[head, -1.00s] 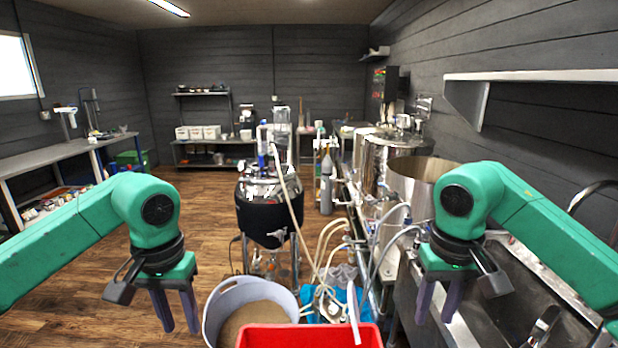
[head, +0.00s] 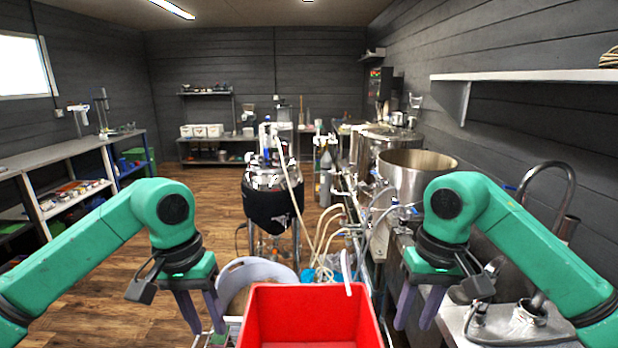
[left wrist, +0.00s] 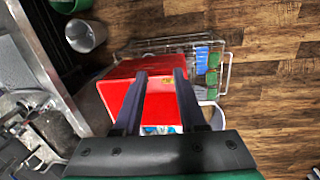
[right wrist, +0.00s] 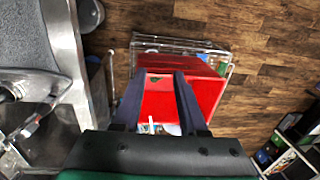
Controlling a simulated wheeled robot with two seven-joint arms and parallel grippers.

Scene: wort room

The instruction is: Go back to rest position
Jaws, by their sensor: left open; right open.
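My left gripper (head: 206,312) hangs at the lower left of the head view, fingers pointing down, open and empty. My right gripper (head: 418,308) hangs at the lower right, fingers down, also open and empty. In the left wrist view the fingers (left wrist: 160,100) are apart, with the red bin below. In the right wrist view the fingers (right wrist: 160,100) are apart too, with nothing between them but the view of the bin beyond. Both arms are bent alike, one on each side of the red bin.
The red bin (head: 308,296) is in front, on a wire cart (right wrist: 180,44). A grey tub (head: 262,270) stands behind it. A black-jacketed kettle (head: 270,200) stands further on, with hoses to its right. A steel counter (head: 520,318) is at right. Open wooden floor (head: 120,300) is at left.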

